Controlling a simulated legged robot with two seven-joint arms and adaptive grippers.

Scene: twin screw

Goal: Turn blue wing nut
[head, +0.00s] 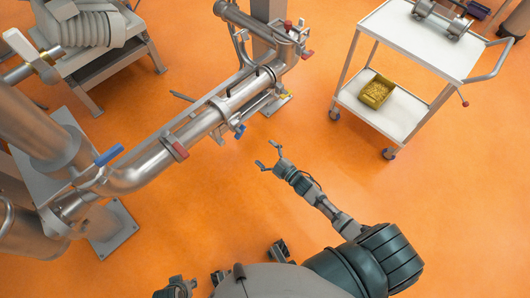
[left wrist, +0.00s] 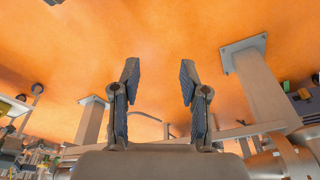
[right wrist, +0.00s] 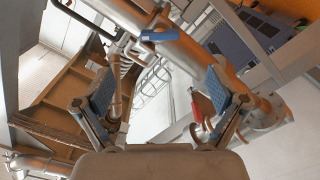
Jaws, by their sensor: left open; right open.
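A small blue part, which looks like the blue wing nut (head: 239,132), sits on the lower right side of the steel pipe (head: 205,122) in the head view. My right gripper (head: 267,154) is open and empty, below and to the right of it, with a gap between them. In the right wrist view my right gripper (right wrist: 160,82) is open, and a blue piece (right wrist: 160,35) lies beyond its fingers; I cannot tell whether it is the wing nut. My left gripper (left wrist: 160,68) is open and empty in its wrist view, facing the orange floor.
A longer blue handle (head: 109,155) and a red piece (head: 180,151) are on the same pipework. A white cart (head: 420,45) with a yellow bin (head: 376,92) stands at the right. The orange floor (head: 290,200) between cart and pipe is largely clear.

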